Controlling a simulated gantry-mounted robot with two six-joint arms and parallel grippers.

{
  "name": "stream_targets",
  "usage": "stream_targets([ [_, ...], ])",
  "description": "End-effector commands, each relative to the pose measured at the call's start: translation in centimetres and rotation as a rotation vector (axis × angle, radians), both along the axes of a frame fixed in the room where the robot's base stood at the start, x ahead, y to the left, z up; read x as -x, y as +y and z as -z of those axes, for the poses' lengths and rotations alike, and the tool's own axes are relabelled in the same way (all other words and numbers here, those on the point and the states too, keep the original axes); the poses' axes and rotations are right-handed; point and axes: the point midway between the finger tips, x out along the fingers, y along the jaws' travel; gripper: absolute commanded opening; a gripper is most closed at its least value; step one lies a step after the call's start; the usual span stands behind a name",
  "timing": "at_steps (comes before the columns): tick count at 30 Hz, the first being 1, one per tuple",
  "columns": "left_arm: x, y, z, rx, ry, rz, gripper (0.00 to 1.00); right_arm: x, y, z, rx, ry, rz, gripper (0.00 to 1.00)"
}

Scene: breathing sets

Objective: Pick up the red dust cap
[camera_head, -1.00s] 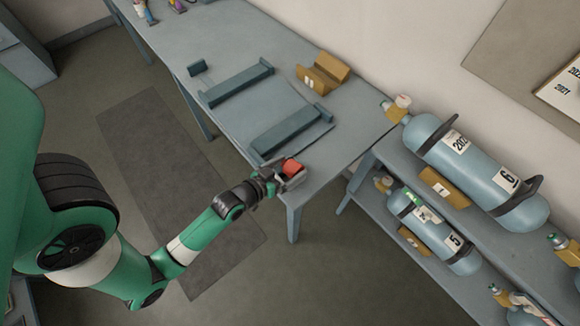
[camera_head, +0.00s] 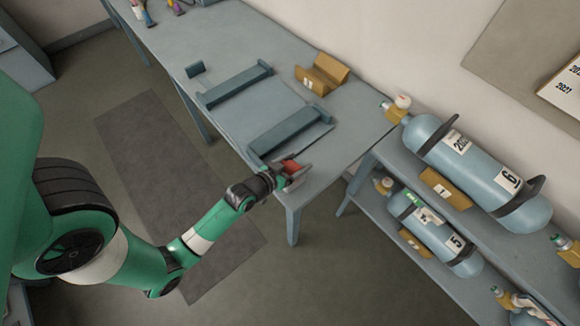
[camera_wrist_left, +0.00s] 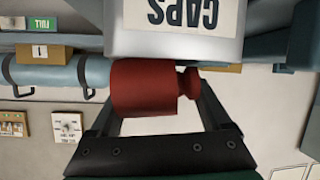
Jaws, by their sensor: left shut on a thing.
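The red dust cap (camera_head: 291,166) is at the near corner of the grey-blue workbench, between the fingers of my left gripper (camera_head: 290,174). In the left wrist view the red dust cap (camera_wrist_left: 143,88) is a short red cylinder with a narrower knob on its right side. The left gripper (camera_wrist_left: 155,95) is shut on it. A pale container lettered "CAPS" (camera_wrist_left: 172,43) is right behind the cap, its lettering upside down. I cannot tell whether the cap touches it. My right gripper is not in view.
Two grey-blue cradle bars (camera_head: 290,130) and a yellow-brown block (camera_head: 322,74) are on the workbench (camera_head: 352,130). A shelf (camera_head: 375,212) with blue cylinders, one numbered 6 (camera_head: 480,175), stands to the right. Open floor lies left of the bench.

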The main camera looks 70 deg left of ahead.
Motion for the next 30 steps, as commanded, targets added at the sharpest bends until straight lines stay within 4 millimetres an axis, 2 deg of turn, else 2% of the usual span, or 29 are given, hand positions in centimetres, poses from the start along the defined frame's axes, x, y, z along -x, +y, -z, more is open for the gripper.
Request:
stream_targets([
  [8,0.0,0.0,-0.9,-0.001,-0.001,0.000,0.21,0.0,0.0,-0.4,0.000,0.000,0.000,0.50],
  [13,0.0,0.0,-3.6,-0.001,-0.003,0.001,0.21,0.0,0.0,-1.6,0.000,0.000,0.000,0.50],
  [20,4.0,-3.4,-9.8,-0.001,0.000,0.004,0.21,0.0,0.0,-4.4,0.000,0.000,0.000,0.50],
  [24,7.4,-6.4,-11.1,0.001,0.005,0.009,0.21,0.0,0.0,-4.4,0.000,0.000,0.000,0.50],
  [27,9.2,-7.9,-12.0,-0.002,0.004,0.011,0.21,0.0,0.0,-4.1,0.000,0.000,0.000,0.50],
  [30,10.0,-8.6,-12.3,-0.001,0.005,0.009,0.21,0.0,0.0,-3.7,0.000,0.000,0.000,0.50],
])
